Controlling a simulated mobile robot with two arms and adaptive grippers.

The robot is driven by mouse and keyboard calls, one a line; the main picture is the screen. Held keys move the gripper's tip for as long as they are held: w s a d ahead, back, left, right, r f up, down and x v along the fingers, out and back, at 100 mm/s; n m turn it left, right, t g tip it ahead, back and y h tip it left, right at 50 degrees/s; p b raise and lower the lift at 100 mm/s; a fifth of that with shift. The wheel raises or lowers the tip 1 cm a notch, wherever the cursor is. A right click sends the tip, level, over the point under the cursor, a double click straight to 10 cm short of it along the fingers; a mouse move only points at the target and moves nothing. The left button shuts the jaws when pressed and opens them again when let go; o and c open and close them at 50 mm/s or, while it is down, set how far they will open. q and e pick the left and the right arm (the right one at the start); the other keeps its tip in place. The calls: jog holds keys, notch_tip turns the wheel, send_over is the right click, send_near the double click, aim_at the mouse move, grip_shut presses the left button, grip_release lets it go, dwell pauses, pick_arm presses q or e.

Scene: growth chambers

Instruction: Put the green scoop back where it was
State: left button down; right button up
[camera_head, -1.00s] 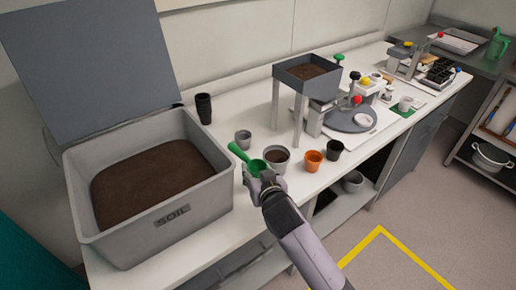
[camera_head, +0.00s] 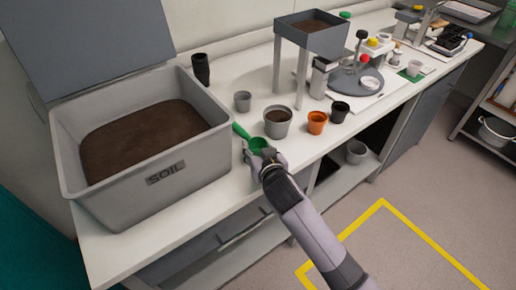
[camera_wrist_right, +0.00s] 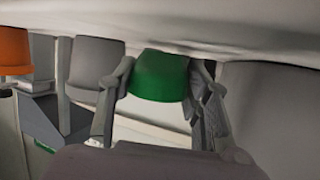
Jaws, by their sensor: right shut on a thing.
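The green scoop (camera_head: 257,144) is at the front edge of the white bench in the head view, its handle pointing up and left toward the soil bin. My right gripper (camera_head: 264,158) is shut on the scoop, with its arm coming up from the lower right. In the right wrist view the green scoop (camera_wrist_right: 160,76) sits between the two fingers of the right gripper (camera_wrist_right: 160,95). Whether the scoop touches the bench cannot be told. My left gripper is in neither view.
The grey soil bin (camera_head: 155,196) with its lid raised stands to the left. A grey pot (camera_head: 278,122), an orange pot (camera_head: 317,122) and a black pot (camera_head: 339,112) stand close to the right of the scoop.

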jog(key=shift+f, duration=0.4)
dwell(0.3)
jog(key=o, duration=1.3)
